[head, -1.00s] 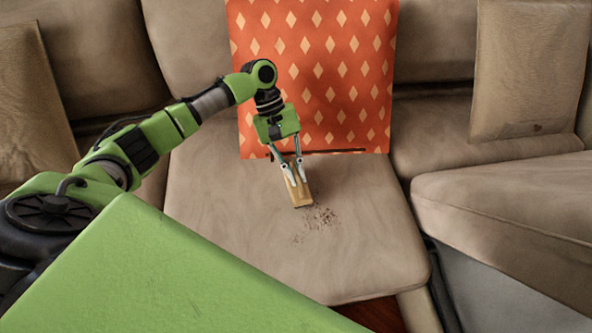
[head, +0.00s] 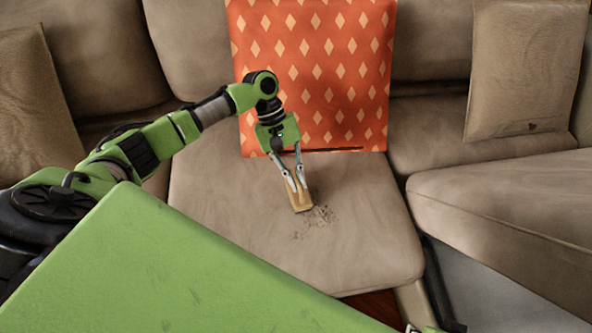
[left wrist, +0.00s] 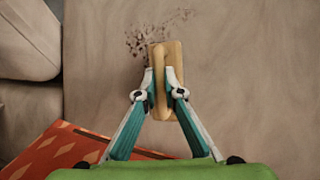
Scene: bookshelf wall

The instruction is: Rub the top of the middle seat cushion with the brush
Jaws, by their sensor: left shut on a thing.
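The middle seat cushion (head: 340,255) is beige and shows in the centre of the head view. A patch of dark crumbs (head: 318,217) lies on its top. My left gripper (head: 297,188) is shut on the wooden brush (head: 301,203), which is at the cushion top just left of the crumbs. In the left wrist view the brush (left wrist: 158,108) sits between the fingertips (left wrist: 160,90), and the crumbs (left wrist: 145,40) lie beside and beyond its far end. The bristles are hidden, so I cannot tell if they touch the cushion.
An orange pillow (head: 320,75) with pale diamonds leans on the backrest behind the gripper. Beige pillows stand at the left (head: 35,115) and right (head: 520,70). A raised seat section (head: 510,205) is at the right. The cushion's front half is clear.

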